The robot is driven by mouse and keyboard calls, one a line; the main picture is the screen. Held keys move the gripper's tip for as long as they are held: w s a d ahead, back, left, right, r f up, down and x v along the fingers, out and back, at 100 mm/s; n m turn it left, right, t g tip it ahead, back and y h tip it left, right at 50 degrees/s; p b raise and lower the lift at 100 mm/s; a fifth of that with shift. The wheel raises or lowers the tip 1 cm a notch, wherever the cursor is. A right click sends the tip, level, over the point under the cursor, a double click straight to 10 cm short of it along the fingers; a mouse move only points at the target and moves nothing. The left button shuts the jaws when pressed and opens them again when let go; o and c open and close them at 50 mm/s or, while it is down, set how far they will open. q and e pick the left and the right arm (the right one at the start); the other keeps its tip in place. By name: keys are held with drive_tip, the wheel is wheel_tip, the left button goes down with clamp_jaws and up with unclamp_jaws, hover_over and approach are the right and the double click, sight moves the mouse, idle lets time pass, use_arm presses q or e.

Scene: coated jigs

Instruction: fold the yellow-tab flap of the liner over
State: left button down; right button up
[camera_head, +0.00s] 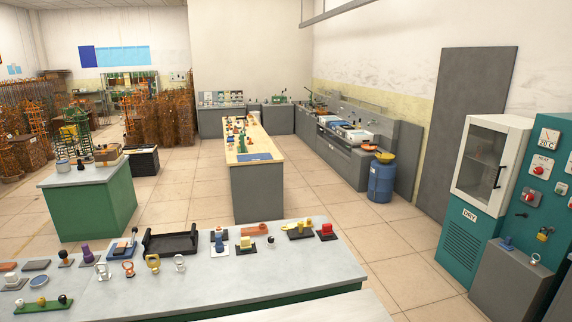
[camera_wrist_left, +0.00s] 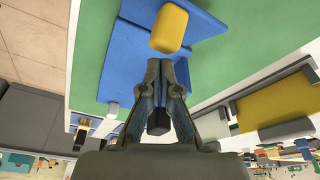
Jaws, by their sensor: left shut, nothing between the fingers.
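In the left wrist view, a blue sheet-like piece, which looks like the liner (camera_wrist_left: 122,68), lies against a green surface (camera_wrist_left: 88,45). A rounded yellow block, which looks like the tab (camera_wrist_left: 170,28), sits on its blue flap. My left gripper (camera_wrist_left: 167,66) is shut and empty. Its fingertips are just below the yellow tab in the picture and overlap the blue part; I cannot tell whether they touch it. Part of the blue piece is hidden behind the fingers. I cannot pick out the liner with certainty in the head view. My right gripper is not in view.
In the left wrist view, a yellow panel with grey parts (camera_wrist_left: 277,103) is at the right. In the head view, a grey-topped bench (camera_head: 215,285) carries several small jigs and a black tray (camera_head: 170,241). Its front middle is clear. A green cabinet (camera_head: 88,205) stands behind it.

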use_arm(q)
drive_tip(key=shift+f, duration=0.35)
drive_tip(key=shift+d+r, duration=0.1)
drive_tip(key=shift+d, duration=0.4)
drive_tip(key=shift+w+d+f+p, duration=0.2)
drive_tip(key=shift+w+d+f, duration=0.05)
drive_tip(key=shift+d, duration=0.25)
drive_tip(key=shift+w+d+f+p, duration=0.15)
drive_tip(key=shift+w+d+f, duration=0.1)
drive_tip(key=shift+d, duration=0.25)
drive_tip(key=shift+w+d, duration=0.1)
drive_tip(key=shift+d, duration=0.4)
drive_tip(key=shift+f, duration=0.1)
drive_tip(key=shift+w+d+f, duration=0.3)
drive_tip(key=shift+d+f, duration=0.25)
drive_tip(key=shift+d, duration=0.3)
drive_tip(key=shift+w+d+f, duration=0.25)
drive_tip(key=shift+d+f, duration=0.25)
drive_tip(key=shift+d, duration=0.3)
drive_tip(key=shift+f, duration=0.1)
